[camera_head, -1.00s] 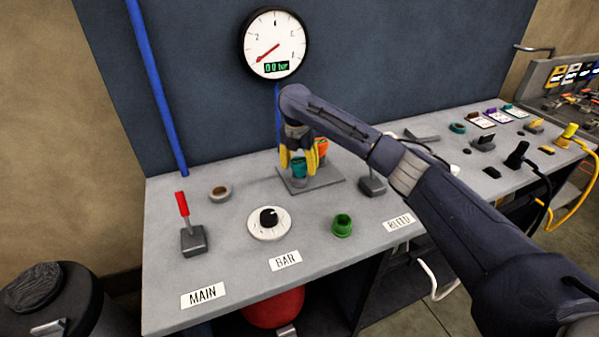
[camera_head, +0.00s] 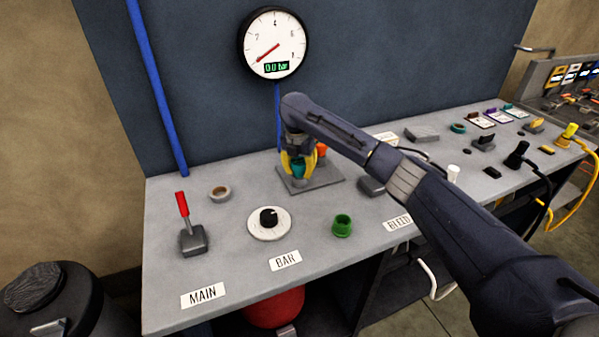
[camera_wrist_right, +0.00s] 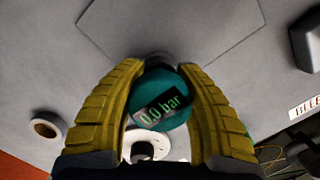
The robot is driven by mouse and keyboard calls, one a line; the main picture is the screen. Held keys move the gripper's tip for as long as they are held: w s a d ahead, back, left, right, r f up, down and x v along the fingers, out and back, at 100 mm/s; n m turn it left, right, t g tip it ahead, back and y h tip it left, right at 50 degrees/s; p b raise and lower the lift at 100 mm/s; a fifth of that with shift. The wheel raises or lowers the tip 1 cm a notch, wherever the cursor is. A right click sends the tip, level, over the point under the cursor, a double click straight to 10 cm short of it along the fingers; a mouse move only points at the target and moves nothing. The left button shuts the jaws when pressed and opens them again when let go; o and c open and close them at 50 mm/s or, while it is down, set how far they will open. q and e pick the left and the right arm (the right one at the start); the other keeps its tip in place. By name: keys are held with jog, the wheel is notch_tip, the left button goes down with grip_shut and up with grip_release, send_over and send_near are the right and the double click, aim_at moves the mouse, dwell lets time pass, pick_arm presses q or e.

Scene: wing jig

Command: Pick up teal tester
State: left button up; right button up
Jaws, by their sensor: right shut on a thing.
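The teal tester (camera_head: 299,168) is at the grey plate near the back of the bench, between the yellow fingers of my right gripper (camera_head: 298,172). In the right wrist view the round teal tester (camera_wrist_right: 160,98) shows a dark display reading 0.0 bar. The yellow fingers of my right gripper (camera_wrist_right: 163,110) are shut on it from both sides. I cannot tell whether the tester touches the plate. My left gripper is not in view.
An orange part (camera_head: 321,149) stands close behind the gripper on the grey plate (camera_head: 325,181). A green cup-like part (camera_head: 342,225), a white dial (camera_head: 269,223), a red-handled lever (camera_head: 184,205) and a tape-like ring (camera_head: 220,194) are on the bench. A gauge (camera_head: 274,44) hangs above.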

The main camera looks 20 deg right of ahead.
jog(key=shift+r, duration=0.15)
jog(key=shift+c, duration=0.3)
notch_tip(320, 180, up, 23)
jog(key=shift+f, duration=0.1)
jog(key=shift+c, duration=0.2)
dwell(0.8)
